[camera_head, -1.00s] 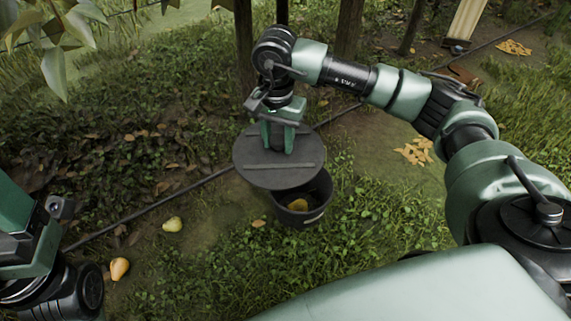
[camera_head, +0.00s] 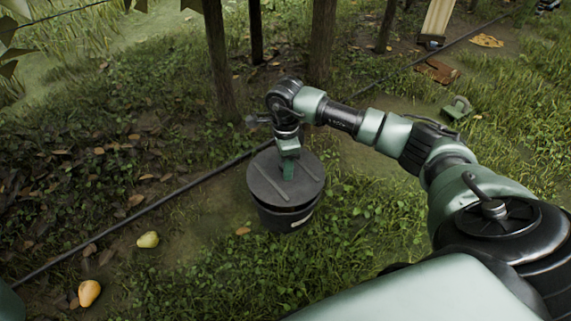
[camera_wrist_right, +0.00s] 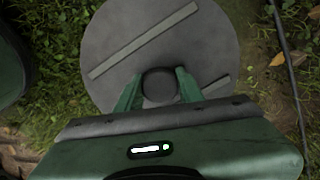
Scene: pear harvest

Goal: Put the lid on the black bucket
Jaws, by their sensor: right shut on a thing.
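The round grey lid (camera_head: 305,168) lies over the black bucket (camera_head: 272,219) in the head view and covers its opening. A thin dark band shows between the lid's edge and the bucket's rim at the front, so I cannot tell whether the lid sits flush. My right gripper (camera_head: 287,172) points down at the lid's middle. In the right wrist view, the right gripper (camera_wrist_right: 158,90) has its two green fingers on either side of the dark round knob (camera_wrist_right: 158,82) of the lid (camera_wrist_right: 120,40), shut on it. My left gripper is out of view.
A yellow-green pear (camera_head: 148,240) and an orange-yellow pear (camera_head: 89,292) lie on the ground at the left. A dark hose (camera_head: 165,191) runs behind the bucket. Tree trunks (camera_head: 219,65) stand behind. Grass right of the bucket is open.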

